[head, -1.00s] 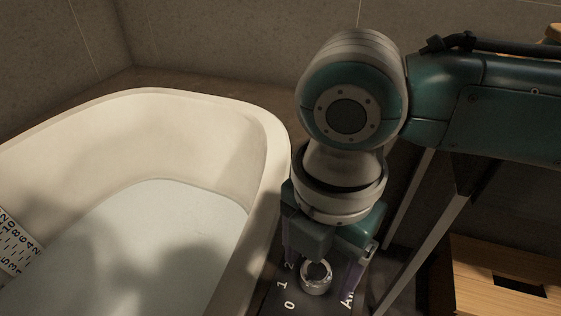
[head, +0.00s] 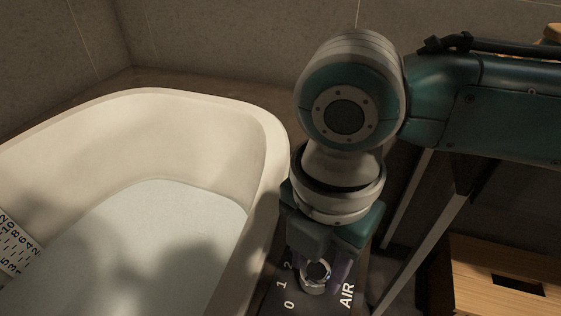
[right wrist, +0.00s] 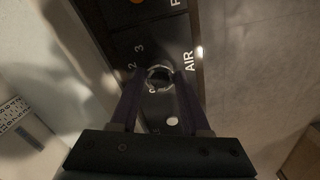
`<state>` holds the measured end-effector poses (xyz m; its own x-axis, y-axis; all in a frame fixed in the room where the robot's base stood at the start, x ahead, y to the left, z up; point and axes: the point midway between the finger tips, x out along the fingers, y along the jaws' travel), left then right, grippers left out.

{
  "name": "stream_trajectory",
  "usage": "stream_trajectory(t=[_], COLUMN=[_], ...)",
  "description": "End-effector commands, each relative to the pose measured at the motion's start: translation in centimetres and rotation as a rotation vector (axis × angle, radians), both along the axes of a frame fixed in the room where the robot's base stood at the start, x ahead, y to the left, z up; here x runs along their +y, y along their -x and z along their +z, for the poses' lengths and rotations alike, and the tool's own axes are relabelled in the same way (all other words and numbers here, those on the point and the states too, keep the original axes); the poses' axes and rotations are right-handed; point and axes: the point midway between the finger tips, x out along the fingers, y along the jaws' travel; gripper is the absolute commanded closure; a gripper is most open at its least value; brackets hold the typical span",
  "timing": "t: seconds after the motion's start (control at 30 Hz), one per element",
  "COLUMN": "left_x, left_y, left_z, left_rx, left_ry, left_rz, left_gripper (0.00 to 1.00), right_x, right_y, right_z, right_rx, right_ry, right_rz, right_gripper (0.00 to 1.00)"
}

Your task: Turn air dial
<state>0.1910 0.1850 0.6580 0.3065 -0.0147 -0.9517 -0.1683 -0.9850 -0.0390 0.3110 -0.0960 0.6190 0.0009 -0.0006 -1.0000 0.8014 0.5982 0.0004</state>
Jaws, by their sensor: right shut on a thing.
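The air dial (head: 315,277) is a shiny round metal knob on a dark panel (head: 268,299), beside white marks 0, 1, 2 and the word AIR. It also shows in the right wrist view (right wrist: 159,74), where a 3 is visible too. My right gripper (right wrist: 158,88) comes down from above with its purple fingers on either side of the dial, shut on it. In the head view the gripper body partly hides the dial and fingers. My left gripper is not in view.
A cream bathtub (head: 271,130) with pale water stands left of the panel. A white board with numbers (head: 14,245) is at the tub's left. A wooden box (head: 507,275) with a dark slot is at the lower right. The right wrist view shows an orange spot (right wrist: 137,2) further up the panel.

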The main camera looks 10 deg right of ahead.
Motion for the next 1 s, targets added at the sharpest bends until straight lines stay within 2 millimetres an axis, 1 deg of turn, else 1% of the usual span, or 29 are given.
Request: stream_trajectory(t=[0.17, 0.37, 0.6, 1.0], left_x=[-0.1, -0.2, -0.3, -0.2], left_y=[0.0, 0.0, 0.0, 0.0], left_z=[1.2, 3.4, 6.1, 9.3], left_rx=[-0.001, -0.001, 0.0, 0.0], left_ry=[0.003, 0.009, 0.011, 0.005], left_rz=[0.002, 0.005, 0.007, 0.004], left_gripper=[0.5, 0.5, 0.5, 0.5], right_x=[0.0, 0.0, 0.0, 0.1], right_y=[0.0, 0.1, 0.2, 0.2], right_z=[0.4, 0.6, 0.6, 0.4], right_rx=[0.001, 0.004, 0.005, 0.005], right_ry=[0.0, -0.001, 0.0, -0.001], right_rz=[-0.054, -0.186, -0.405, -0.786], right_gripper=[1.0, 1.0, 1.0, 1.0])
